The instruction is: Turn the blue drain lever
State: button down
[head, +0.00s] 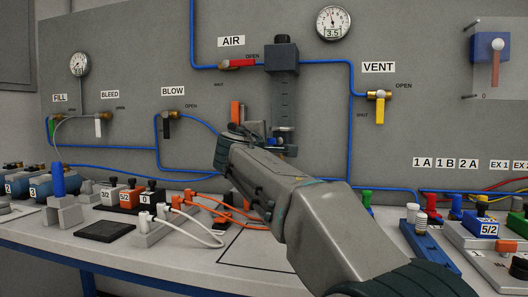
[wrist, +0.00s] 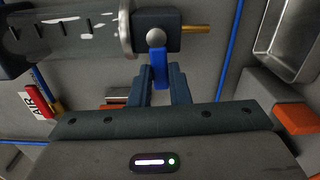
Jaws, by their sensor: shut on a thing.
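The blue drain lever (wrist: 160,70) hangs from a round grey pivot on the dark block under the filter bowl, seen in the wrist view. My gripper (wrist: 161,86) is shut on the lever, with one finger on each side of its lower part. In the head view the filter unit (head: 283,95) hangs on the wall panel, and my arm reaches up to its lower end. The lever cannot be made out there, as my arm and wrist cover that area.
A red AIR lever (head: 238,64) sits left of the filter, a yellow VENT lever (head: 379,110) right of it. Blue air tubing (head: 351,130) runs along the panel. The bench (head: 200,252) below holds several valve blocks and orange and white hoses. A metal tray (wrist: 290,40) shows in the wrist view.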

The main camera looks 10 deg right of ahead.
jog(key=shift+r+m, duration=0.1)
jog(key=shift+m, duration=0.4)
jog(key=c, duration=1.4)
grip_release()
jog(key=shift+o, duration=0.2)
jog(key=shift+r, duration=0.1)
jog(key=shift+s+r, duration=0.1)
jog(key=shift+n, duration=0.3)
